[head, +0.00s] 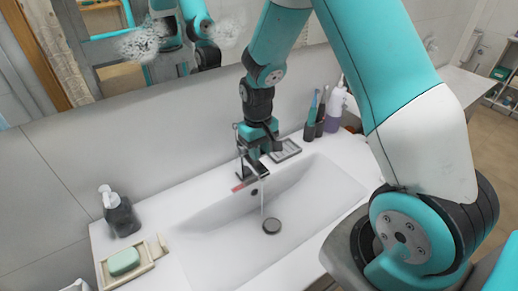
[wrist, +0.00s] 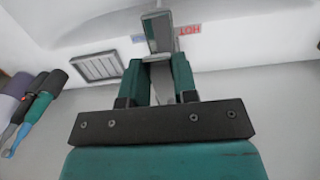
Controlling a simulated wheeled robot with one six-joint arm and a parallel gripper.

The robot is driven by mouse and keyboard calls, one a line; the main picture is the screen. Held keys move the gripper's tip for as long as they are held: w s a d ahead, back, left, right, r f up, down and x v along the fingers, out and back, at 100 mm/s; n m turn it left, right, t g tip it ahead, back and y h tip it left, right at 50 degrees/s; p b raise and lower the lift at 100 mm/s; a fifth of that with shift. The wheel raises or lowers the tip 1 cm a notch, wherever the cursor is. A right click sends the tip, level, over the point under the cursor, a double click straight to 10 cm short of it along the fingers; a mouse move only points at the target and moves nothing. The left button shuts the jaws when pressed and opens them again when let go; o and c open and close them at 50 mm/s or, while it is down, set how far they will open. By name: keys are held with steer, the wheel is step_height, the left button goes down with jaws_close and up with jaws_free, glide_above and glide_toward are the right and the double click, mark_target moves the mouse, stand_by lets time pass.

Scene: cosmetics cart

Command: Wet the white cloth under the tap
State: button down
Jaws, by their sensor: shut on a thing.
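My gripper (head: 254,155) reaches down to the tap (head: 258,173) at the back of the sink. In the wrist view its two green fingers (wrist: 160,82) close on the grey lever of the tap (wrist: 158,35). A thin stream of water (head: 262,203) runs from the spout down to the round drain (head: 271,226) in the white basin (head: 215,245). A white thing (head: 75,286) is cut off at the lower left edge; I cannot tell whether it is the white cloth. No cloth is clearly in view.
A dark soap pump bottle (head: 121,213) and a dish with green soap (head: 124,262) stand left of the basin. Right of the tap are a grated soap tray (head: 285,151), a dark toothbrush holder (head: 314,125) and a purple bottle (head: 335,108). A mirror (head: 140,40) hangs behind.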

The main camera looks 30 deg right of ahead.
steer(key=shift+r, duration=0.15)
steer(key=c, duration=0.9)
jaws_free()
steer(key=r+b, duration=0.1)
steer(key=r, duration=0.4)
steer(key=w+r+b, duration=0.1)
steer(key=r, duration=0.5)
steer(key=r+b, duration=0.2)
steer(key=r, duration=0.4)
steer(key=shift+w+r, duration=0.2)
steer(key=shift+w, duration=0.15)
steer(key=s+a+f+n+y+b, duration=0.1)
steer(key=s+a+n, duration=0.1)
steer(key=s+a, duration=0.3)
steer(key=s+a+f+n+y+b, duration=0.1)
steer(key=s+a+n+b, duration=0.1)
steer(key=s+a, duration=0.4)
steer(key=s+a+f+n+y+b, duration=0.1)
steer(key=s+a, duration=0.4)
steer(key=s, duration=0.8)
steer(key=shift+a+f+n+t+y+b, duration=0.2)
steer(key=shift+f+n+y, duration=0.1)
steer(key=shift+n, duration=0.2)
steer(key=shift+a+f+n+t+y+b, duration=0.1)
steer(key=shift+a+f+n+y, duration=0.15)
steer(key=shift+n, duration=0.25)
